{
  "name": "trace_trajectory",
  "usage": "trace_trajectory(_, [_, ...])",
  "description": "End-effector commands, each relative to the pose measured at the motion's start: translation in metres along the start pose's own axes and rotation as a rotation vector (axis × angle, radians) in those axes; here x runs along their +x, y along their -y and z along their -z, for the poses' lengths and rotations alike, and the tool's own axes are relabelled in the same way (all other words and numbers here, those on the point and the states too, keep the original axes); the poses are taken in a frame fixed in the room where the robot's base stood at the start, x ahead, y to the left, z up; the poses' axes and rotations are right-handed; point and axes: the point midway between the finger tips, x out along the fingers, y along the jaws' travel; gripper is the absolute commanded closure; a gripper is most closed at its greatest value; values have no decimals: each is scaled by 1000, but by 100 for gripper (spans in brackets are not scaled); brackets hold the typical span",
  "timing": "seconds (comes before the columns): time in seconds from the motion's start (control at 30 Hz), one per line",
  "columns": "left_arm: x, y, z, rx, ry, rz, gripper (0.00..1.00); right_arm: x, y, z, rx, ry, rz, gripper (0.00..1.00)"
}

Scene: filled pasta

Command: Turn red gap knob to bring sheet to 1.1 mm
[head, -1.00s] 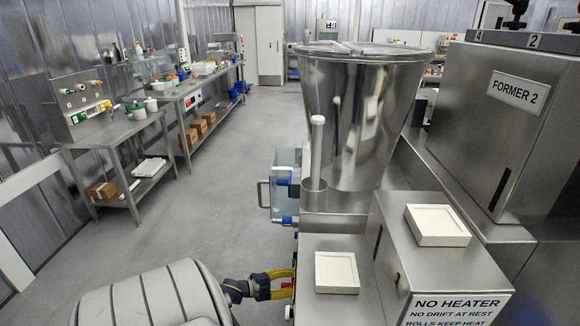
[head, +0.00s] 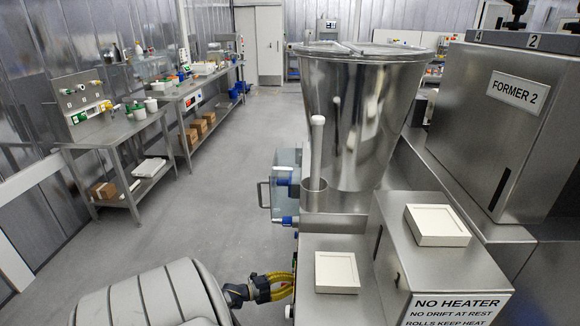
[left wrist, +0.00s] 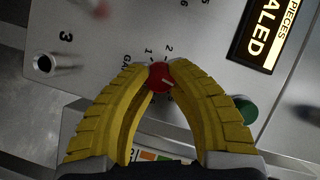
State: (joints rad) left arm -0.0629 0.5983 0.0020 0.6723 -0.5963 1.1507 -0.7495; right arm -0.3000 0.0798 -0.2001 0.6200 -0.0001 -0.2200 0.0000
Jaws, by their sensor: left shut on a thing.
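The red gap knob (left wrist: 160,77) shows in the left wrist view, on a grey panel with a dial scale around it; the figures 1 and 2 are readable above it. My left gripper (left wrist: 158,72) has its yellow ribbed fingers shut on the knob, one on each side. A pale pointer mark shows on the knob's face; the exact setting cannot be read. In the head view my left gripper (head: 284,285) reaches the left side of the machine, and the knob is hidden there. My right gripper is not in view.
On the panel, a green button (left wrist: 244,111) sits close to the right finger, and a lit display (left wrist: 268,35) is above it. A metal socket (left wrist: 44,64) is at left. In the head view a steel hopper (head: 365,110) stands above, and white trays (head: 337,272) lie on the machine.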

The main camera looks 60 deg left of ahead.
Motion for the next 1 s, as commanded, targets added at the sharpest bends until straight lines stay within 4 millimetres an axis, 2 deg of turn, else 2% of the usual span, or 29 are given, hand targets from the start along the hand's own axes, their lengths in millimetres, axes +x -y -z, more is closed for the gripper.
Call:
trace_trajectory(0.43, [2, -2, -3, 211, -6, 102, 100, 0, 0, 0, 0, 0, 0, 56])
trace_trajectory(1.0, [0, 0, -2, 290, -9, 143, 100, 0, 0, 0, 0, 0, 0, 56])
